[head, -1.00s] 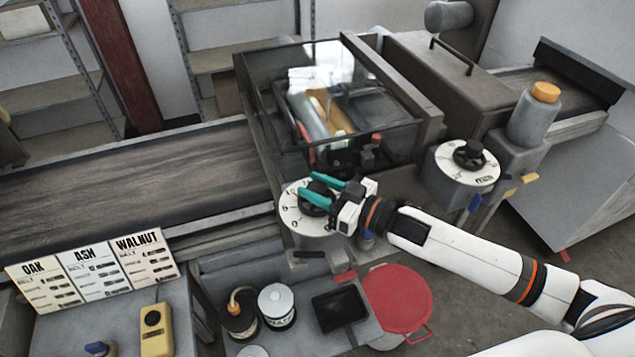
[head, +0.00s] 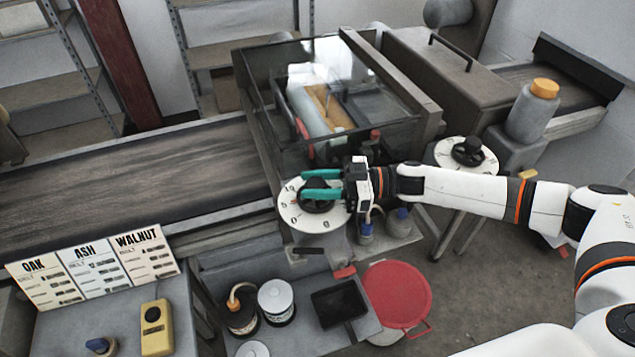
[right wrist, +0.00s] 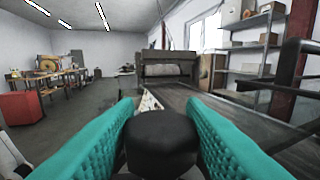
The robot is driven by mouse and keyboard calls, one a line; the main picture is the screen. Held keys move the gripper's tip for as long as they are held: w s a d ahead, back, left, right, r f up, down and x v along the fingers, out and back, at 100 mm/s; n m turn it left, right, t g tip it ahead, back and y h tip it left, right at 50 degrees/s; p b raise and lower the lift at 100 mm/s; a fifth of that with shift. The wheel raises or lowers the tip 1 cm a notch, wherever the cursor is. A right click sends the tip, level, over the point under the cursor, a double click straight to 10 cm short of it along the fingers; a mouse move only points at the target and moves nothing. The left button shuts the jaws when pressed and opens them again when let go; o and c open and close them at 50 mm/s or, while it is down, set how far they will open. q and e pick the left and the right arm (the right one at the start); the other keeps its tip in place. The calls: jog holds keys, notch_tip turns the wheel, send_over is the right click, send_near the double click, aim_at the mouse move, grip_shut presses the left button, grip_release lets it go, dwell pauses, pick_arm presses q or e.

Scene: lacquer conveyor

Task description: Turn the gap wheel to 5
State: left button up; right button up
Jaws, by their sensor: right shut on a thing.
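The gap wheel is a white numbered dial (head: 292,215) with a black knob, on the front of the glass-covered machine. My right gripper (head: 320,187) reaches in from the right with teal fingers on either side of the knob and is shut on it. In the right wrist view the black knob (right wrist: 162,145) sits between the two teal fingers. The dial's setting cannot be read clearly, as the fingers cover part of it. My left gripper is not in view.
A second white dial (head: 451,152) with a black knob stands to the right. Cards for oak, ash and walnut (head: 88,268) stand at lower left beside a yellow handset (head: 156,328). Cans (head: 276,302), a black tray (head: 338,304) and a red lid (head: 398,296) lie below the gap wheel.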

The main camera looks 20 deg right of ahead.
dwell(0.3)
jog(key=o, duration=0.9)
jog(key=shift+a, duration=0.1)
jog(key=shift+c, duration=0.2)
jog(key=shift+o, duration=0.6)
jog(key=shift+w+a, duration=0.1)
jog(key=b+v, duration=0.4)
jog(key=v, duration=0.8)
